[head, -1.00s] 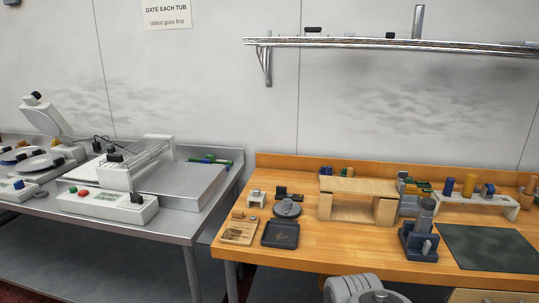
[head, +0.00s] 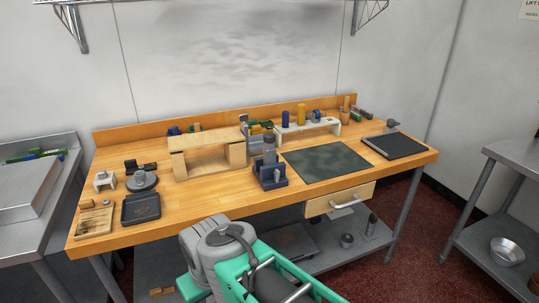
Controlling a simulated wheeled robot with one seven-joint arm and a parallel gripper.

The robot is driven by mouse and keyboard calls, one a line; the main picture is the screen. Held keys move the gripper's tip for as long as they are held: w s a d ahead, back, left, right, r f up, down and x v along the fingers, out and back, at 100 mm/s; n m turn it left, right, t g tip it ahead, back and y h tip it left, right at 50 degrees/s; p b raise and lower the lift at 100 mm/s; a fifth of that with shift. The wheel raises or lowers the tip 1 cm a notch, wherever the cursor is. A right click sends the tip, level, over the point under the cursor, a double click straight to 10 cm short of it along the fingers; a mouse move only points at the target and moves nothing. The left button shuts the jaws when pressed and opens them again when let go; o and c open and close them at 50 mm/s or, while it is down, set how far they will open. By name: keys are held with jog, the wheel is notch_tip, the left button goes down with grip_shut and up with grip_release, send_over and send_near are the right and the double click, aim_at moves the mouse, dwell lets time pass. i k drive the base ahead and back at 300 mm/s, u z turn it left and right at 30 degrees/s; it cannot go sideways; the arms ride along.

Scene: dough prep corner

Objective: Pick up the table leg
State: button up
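I cannot tell with certainty which thing is the table leg. A grey upright post (head: 269,148) stands in a dark blue holder (head: 271,178) near the middle of the wooden workbench (head: 200,203). A pale wooden stand (head: 207,140) with blocks under its top is to the left of it. Blue and yellow upright cylinders (head: 301,114) stand on a white rack (head: 318,128) at the back. My arm shows at the bottom centre, in front of the bench. My gripper is not in view.
A dark green mat (head: 327,161) and a black board (head: 394,146) lie on the right. A black tray (head: 141,208) and a wooden board (head: 94,220) are at the front left. A drawer (head: 339,200) hangs under the bench. A steel table (head: 510,160) stands at the right.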

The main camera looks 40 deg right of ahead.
aim_at(268, 150)
jog(key=k, duration=0.65)
jog(key=u, duration=0.2)
jog(key=i, duration=1.7)
jog(key=z, duration=0.3)
